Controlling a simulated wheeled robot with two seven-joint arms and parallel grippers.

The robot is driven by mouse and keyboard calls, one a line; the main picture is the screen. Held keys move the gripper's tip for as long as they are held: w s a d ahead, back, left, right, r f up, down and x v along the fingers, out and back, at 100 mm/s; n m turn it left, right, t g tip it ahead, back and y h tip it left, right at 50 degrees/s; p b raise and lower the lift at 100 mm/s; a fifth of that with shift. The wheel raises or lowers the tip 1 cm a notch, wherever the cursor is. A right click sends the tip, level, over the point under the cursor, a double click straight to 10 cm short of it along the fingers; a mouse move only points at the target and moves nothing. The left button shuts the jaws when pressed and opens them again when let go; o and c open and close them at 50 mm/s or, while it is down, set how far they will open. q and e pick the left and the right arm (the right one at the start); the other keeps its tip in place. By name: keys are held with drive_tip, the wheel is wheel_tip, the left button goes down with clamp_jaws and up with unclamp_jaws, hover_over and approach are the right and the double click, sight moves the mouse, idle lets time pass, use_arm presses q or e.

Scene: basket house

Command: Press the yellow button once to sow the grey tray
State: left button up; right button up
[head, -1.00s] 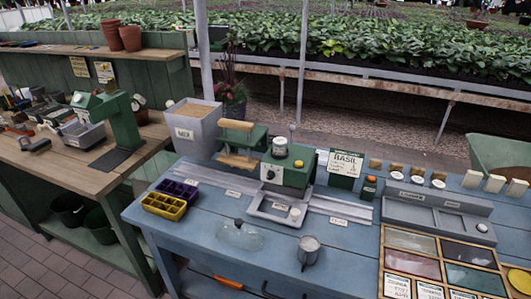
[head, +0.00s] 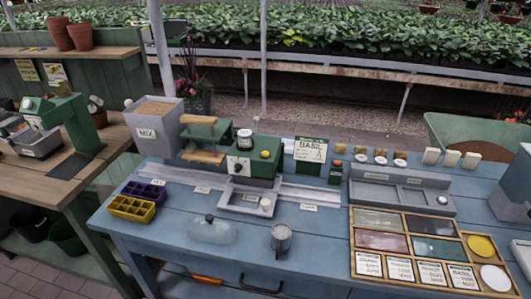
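A green machine (head: 246,168) stands near the middle of the blue bench. A round yellow button (head: 265,154) sits on the right of its front, and a dark knob on a white plate is on the left. A clear jar with a dark lid (head: 244,138) is on top. A shallow grey tray (head: 236,208) lies just in front of the machine, between pale rails. A small whitish round object (head: 265,203) shows at the tray's right side. The tray's back part is hidden by the machine. Neither of my grippers is in view.
A grey MIX bin (head: 153,142) stands left of the machine and a BASIL sign (head: 311,149) right of it. Yellow (head: 131,209) and purple cell trays are left; a seed box (head: 345,243) is right.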

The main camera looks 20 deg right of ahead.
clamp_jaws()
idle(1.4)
